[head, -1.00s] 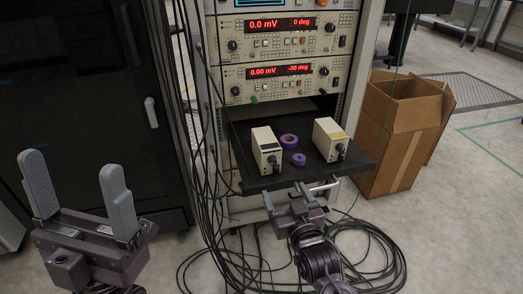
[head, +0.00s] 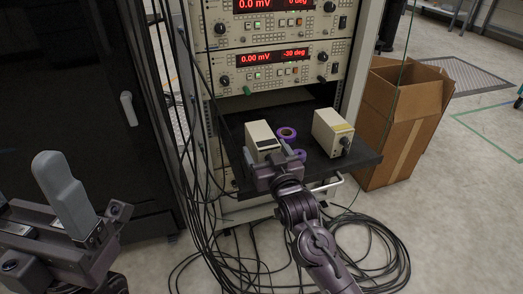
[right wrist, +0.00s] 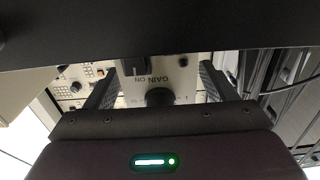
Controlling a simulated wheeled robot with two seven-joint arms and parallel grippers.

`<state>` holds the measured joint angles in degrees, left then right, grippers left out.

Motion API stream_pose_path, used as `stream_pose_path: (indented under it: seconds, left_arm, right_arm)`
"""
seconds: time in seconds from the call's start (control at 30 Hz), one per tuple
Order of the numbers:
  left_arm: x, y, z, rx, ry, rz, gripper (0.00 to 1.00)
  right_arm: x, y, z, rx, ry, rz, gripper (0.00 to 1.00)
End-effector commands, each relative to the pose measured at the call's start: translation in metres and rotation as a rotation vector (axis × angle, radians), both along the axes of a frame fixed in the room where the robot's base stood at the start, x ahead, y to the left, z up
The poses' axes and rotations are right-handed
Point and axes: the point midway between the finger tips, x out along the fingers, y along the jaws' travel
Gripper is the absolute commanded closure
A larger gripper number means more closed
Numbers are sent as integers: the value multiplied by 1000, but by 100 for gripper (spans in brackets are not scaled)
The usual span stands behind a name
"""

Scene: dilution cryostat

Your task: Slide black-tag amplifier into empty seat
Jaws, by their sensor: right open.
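The black-tag amplifier (head: 262,135), a cream box with a dark strip on top, stands at the left of the black pull-out shelf (head: 358,163). My right gripper (head: 272,168) is open at its front and hides its lower front face. In the right wrist view, the fingers (right wrist: 158,88) lie either side of an upside-down panel (right wrist: 190,75) with "GAIN ON" lettering and a dark knob; contact cannot be told. A dark opening (head: 285,100) lies behind the shelf; no seat can be made out. My left gripper (head: 60,190) is empty, partly cut off at the left edge.
A second cream amplifier (head: 333,133) with a yellowish tag stands right on the shelf. Rack instruments (head: 280,68) are above. Cables (head: 215,215) hang left and coil on the floor. A cardboard box (head: 398,120) stands right.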

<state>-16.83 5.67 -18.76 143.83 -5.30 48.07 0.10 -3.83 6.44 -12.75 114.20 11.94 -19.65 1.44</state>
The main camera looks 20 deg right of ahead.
Motion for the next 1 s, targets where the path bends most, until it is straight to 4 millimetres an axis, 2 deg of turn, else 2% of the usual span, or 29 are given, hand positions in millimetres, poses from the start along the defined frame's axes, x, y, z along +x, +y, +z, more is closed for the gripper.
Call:
stream_pose_path:
  seconds: [0.1, 0.37, 0.83, 0.87, 1.0]
  left_arm:
    - [0, 0, -2, 0, -5, 1, 24]
    - [0, 0, -1, 0, -7, -1, 24]
    - [0, 0, -1, 1, -6, 0, 24]
    - [0, 0, -1, 1, -6, 0, 24]
    - [0, 0, -1, 1, -6, 0, 24]
  right_arm:
    - [10, 0, 0, 1, 0, 0, 22]
    - [11, 0, 0, 0, 1, 1, 23]
    - [11, 0, 0, 0, 1, 1, 85]
    - [11, 0, 0, 0, 1, 1, 88]
    - [11, 0, 3, 0, -5, 0, 88]
